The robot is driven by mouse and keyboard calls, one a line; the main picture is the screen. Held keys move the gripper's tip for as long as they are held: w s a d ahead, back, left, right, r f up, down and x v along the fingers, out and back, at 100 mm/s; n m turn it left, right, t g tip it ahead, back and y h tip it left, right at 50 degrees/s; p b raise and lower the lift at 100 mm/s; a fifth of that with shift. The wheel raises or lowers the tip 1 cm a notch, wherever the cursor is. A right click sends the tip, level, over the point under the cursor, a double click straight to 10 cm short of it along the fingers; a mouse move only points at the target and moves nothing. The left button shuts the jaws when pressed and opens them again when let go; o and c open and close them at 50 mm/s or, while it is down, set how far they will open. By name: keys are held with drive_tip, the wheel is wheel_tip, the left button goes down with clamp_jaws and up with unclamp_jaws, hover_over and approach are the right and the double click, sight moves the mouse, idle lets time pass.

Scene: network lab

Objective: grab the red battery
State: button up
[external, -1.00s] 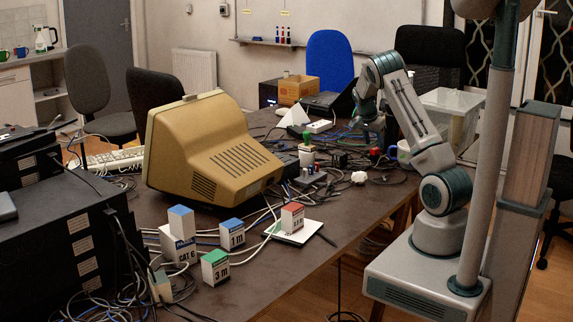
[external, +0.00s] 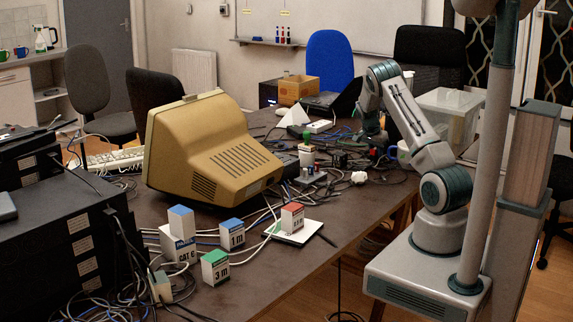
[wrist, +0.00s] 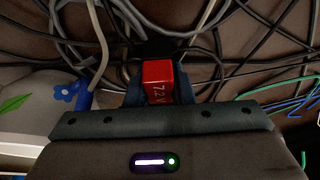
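The red battery (wrist: 158,80), a small upright block marked "7.2", stands in the middle of the wrist view. It sits between the two dark fingers of my gripper (wrist: 160,92), with one finger close against each side and no clear gap showing. My gripper looks shut on it. In the external view my gripper (external: 373,142) points down at the table, and the battery's red top (external: 374,152) shows low beside it. The battery appears to be still at table height; its lower part is hidden.
Loose cables (wrist: 240,50) lie all around the battery. A white mug (wrist: 40,112) with a flower pattern is close on the left in the wrist view. A small device with switches (external: 310,176), a crumpled white ball (external: 359,177) and a clear bin (external: 447,112) are nearby.

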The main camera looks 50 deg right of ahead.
clamp_jaws()
drive_tip(key=shift+r, duration=0.1)
